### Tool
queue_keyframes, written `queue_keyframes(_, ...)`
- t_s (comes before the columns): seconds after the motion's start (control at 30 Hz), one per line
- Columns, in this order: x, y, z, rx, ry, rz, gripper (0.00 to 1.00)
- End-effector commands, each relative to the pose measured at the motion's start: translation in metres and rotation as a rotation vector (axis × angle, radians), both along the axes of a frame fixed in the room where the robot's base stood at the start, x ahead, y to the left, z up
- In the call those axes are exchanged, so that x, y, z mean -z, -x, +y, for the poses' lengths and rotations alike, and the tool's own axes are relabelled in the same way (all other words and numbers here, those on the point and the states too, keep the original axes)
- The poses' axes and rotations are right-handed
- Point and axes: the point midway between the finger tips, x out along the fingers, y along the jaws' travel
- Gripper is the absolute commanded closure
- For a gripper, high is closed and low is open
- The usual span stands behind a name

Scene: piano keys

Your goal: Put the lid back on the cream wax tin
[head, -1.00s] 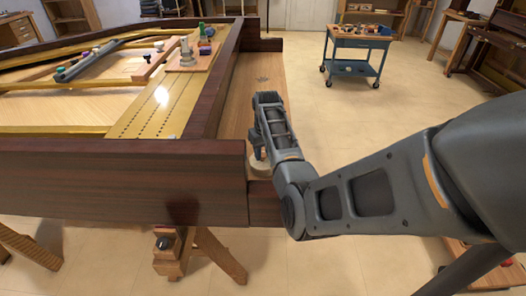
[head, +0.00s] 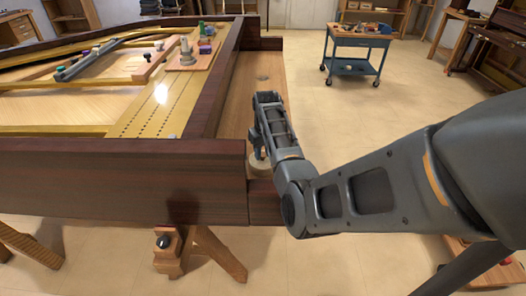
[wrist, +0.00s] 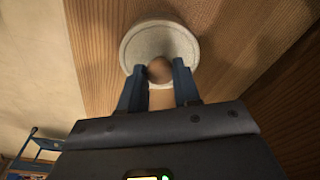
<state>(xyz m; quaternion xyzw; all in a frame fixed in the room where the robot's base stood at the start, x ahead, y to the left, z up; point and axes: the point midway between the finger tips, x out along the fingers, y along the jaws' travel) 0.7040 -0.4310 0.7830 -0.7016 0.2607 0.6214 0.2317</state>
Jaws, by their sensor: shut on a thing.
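In the wrist view a round, pale cream-grey lid (wrist: 150,42) with a raised rim and a brown knob (wrist: 160,69) lies over the wooden ledge. My gripper (wrist: 158,80) has its two blue-grey fingers on either side of the knob, shut on it. In the head view my gripper (head: 257,153) points down at the near end of the ledge, with a pale round piece (head: 259,166) just under it, partly hidden by my arm. I cannot tell whether the tin is under the lid, and no separate tin is clearly visible.
The wooden ledge (head: 258,100) runs along the dark piano case (head: 120,180) and has a small flat round item (head: 263,78) farther back. Left of it, a small board (head: 188,62) carries several small objects. A blue trolley (head: 357,50) stands on open floor.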

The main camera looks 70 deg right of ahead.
Motion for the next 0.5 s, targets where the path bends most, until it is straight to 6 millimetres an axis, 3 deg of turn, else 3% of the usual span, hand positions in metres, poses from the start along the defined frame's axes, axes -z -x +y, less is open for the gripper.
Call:
queue_keyframes(0.1,-0.0001,0.0,0.0,0.0,0.0,0.0,0.97)
queue_keyframes(0.13,-0.0001,0.0,0.0,0.0,0.0,0.0,0.66)
queue_keyframes(0.4,-0.0002,0.0,0.0001,0.0,0.0,0.0,0.4)
queue_keyframes(0.5,-0.0002,0.0,0.0001,0.0,0.0,0.0,0.38)
